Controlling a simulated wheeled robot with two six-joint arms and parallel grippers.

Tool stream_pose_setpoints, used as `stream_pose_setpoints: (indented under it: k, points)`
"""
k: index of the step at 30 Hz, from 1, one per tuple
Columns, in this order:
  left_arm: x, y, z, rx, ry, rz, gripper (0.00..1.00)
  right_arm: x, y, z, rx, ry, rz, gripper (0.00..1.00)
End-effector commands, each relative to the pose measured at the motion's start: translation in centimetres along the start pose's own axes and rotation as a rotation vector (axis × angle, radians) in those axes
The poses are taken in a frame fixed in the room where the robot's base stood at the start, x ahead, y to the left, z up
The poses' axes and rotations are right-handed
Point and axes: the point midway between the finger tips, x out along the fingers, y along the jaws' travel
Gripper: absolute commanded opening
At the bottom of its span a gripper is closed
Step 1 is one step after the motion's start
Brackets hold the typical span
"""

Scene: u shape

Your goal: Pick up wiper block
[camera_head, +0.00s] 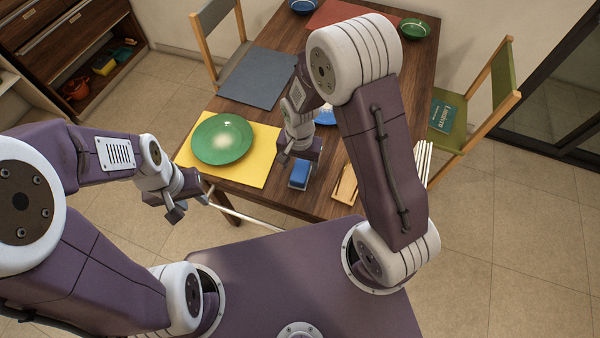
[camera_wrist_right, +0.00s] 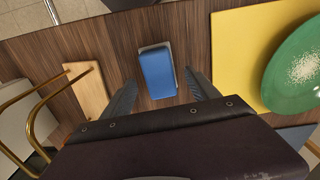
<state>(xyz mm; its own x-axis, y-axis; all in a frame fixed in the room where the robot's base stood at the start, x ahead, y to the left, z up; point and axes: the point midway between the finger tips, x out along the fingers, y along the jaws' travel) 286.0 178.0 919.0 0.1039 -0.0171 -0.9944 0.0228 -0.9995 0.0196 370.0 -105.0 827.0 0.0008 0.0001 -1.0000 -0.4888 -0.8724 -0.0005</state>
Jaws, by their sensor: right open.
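The wiper block, a blue block with a pale grey base (camera_head: 300,174), lies on the wooden table near its front edge. It also shows in the right wrist view (camera_wrist_right: 157,72), between and ahead of my fingers. My right gripper (camera_head: 297,159) is open and empty just above and behind the block in the head view. In the right wrist view my right gripper (camera_wrist_right: 160,96) has its two dark fingers spread, one toward each side of the block, with no visible contact. My left gripper (camera_head: 190,207) hangs empty off the table's left front corner, its fingers apart.
A green plate (camera_head: 222,139) sits on a yellow mat (camera_head: 258,176) left of the block. A light wooden board (camera_head: 346,186) lies to its right. A grey mat (camera_head: 254,78) and bowls (camera_head: 414,29) are farther back. Chairs (camera_head: 478,105) stand at the table's sides.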

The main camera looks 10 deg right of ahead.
Motion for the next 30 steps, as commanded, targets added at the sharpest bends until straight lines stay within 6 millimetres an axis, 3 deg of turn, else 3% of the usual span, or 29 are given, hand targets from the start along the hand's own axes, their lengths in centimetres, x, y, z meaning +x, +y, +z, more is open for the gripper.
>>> stream_pose_setpoints:
  k: [3,6,13,21,27,30]
  points:
    - [0.3,0.0,0.1,0.000,0.000,0.000,0.36,2.5,0.2,0.1,0.001,-0.004,0.004,0.69]
    - [0.4,0.0,0.1,0.000,0.000,0.000,0.36,3.5,0.2,0.1,0.000,-0.002,0.002,0.69]
    - [0.4,0.0,0.1,0.000,0.000,0.000,0.36,3.7,0.1,0.0,0.000,0.000,0.000,0.69]
    - [0.4,0.0,0.1,0.000,0.000,0.000,0.36,3.7,0.1,0.0,0.000,0.000,0.000,0.01]
    - [0.4,0.0,0.0,0.000,0.000,0.000,0.36,3.5,0.1,0.0,0.000,0.000,0.000,0.01]
    - [0.1,0.0,0.0,0.000,0.000,0.000,0.36,2.1,0.1,-0.1,0.000,0.003,-0.003,0.01]
